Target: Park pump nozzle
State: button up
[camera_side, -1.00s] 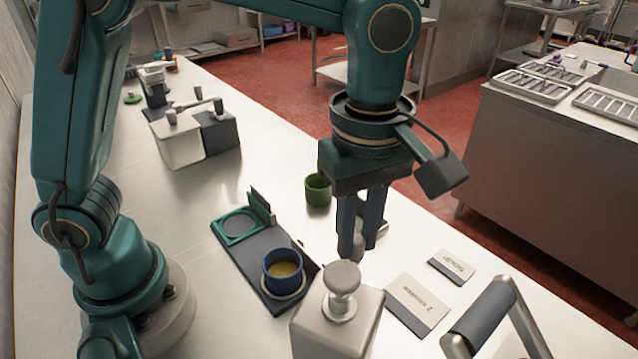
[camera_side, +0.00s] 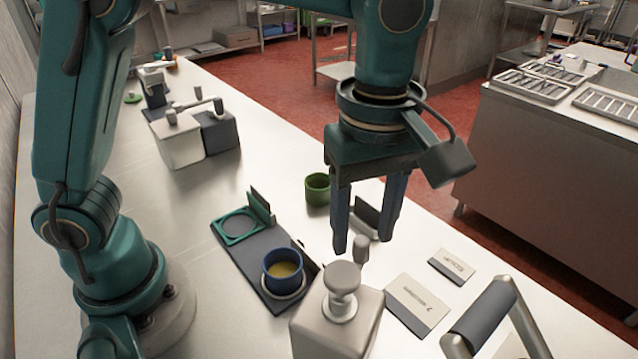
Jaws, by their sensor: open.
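A grey box-shaped dispenser (camera_side: 335,328) with a round pump head (camera_side: 342,279) stands at the bottom centre. A small grey knob (camera_side: 361,249) shows just behind the pump head. I cannot tell whether it is the end of the pump nozzle. My gripper (camera_side: 363,242) points down, jaws open, with one finger on each side of the knob in this view. Its fingertips are around the height of the knob's top in the picture. I see no contact, but depth is hard to judge. A dark plate (camera_side: 368,213) shows between the fingers, partly hidden.
A blue cup of yellow liquid (camera_side: 284,270) sits on a dark tray (camera_side: 254,258) with a green ring (camera_side: 239,227). A green cup (camera_side: 318,188) stands behind. Label cards (camera_side: 420,303) lie right, near a metal handle (camera_side: 480,318). Two more dispensers (camera_side: 190,138) stand far left.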

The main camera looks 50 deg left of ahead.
aim_at(362, 239)
jog(key=shift+r, duration=1.9)
jog(key=s+a+r+t, duration=0.3)
jog(key=a+r, duration=0.2)
jog(key=a, duration=0.5)
jog(key=s+a+f+m+t, duration=0.2)
jog(key=s+a+f+m, duration=0.2)
jog(key=m, duration=0.9)
notch_tip(362, 239, down, 4)
jog(key=shift+s+r+m+t, duration=0.15)
jog(key=shift+s+m+t, duration=0.2)
jog(key=shift+s, duration=0.2)
